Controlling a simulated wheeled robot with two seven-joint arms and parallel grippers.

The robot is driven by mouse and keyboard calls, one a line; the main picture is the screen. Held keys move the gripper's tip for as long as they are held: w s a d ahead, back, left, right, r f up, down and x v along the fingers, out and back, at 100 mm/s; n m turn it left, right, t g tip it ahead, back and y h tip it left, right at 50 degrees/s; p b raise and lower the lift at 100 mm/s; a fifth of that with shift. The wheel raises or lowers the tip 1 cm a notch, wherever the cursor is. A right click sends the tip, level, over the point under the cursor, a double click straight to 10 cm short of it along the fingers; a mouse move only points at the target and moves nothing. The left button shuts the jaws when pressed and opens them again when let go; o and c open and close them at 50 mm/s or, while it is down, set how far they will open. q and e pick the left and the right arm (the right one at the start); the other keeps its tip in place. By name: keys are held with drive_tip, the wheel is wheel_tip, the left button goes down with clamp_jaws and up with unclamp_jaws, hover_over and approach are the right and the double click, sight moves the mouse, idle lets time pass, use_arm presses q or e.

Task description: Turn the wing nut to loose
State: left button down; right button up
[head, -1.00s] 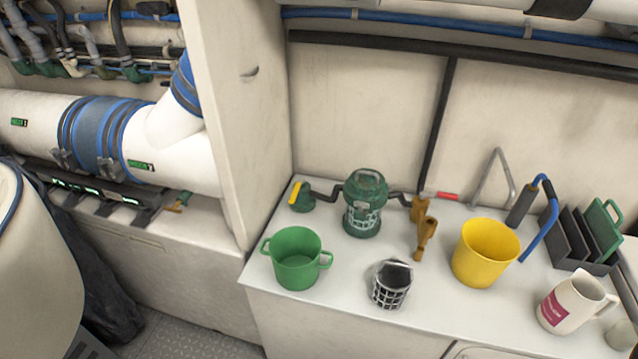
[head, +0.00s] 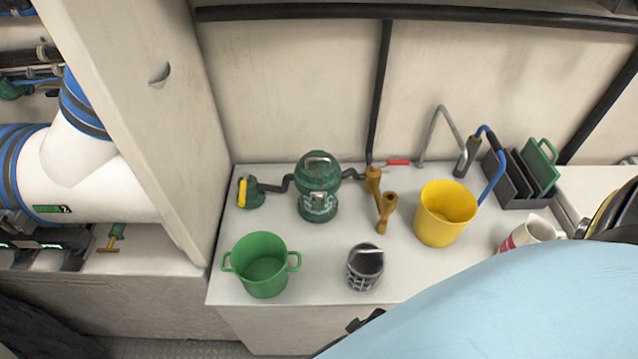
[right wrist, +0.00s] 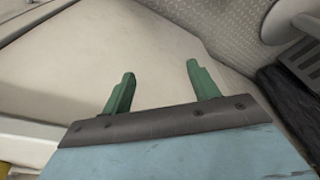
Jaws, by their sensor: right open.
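The green strainer body (head: 319,190) stands on the white counter, with pipes on both sides. A greyish fitting (head: 318,161) sits on top of its lid, probably the wing nut; it is too small to tell its exact shape or how tight it is. My right gripper (right wrist: 160,75) shows in the right wrist view, its two green fingers wide apart with nothing between them. A pale hull surface and floor lie beyond them; the strainer is not in that view. My left gripper is not in view.
A green two-handled pot (head: 262,268), a grey mesh basket (head: 365,270) and a yellow bucket (head: 444,218) stand around the strainer on the white counter (head: 310,275). A yellow-handled valve (head: 247,192) is left of it, brass fittings (head: 380,200) right. My light-blue arm covers the lower right.

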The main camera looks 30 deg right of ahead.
drive_tip(key=w+a+r+t+p, duration=0.1)
drive_tip(key=w+r, duration=0.2)
drive_tip(key=r, duration=0.6)
drive_tip(key=w+a+r+p, duration=0.1)
drive_tip(key=w+r, duration=0.2)
drive_tip(key=r, duration=0.7)
wheel_tip(320, 180, up, 18)
drive_tip(key=m+g+p, duration=0.2)
drive_tip(key=m+g, duration=0.1)
drive_tip(key=m, duration=0.5)
hover_over(318, 192)
wheel_tip(318, 192, down, 13)
drive_tip(key=shift+s+f+b, duration=0.1)
drive_tip(key=shift+f+b, duration=0.05)
drive_tip(key=shift+b, duration=0.65)
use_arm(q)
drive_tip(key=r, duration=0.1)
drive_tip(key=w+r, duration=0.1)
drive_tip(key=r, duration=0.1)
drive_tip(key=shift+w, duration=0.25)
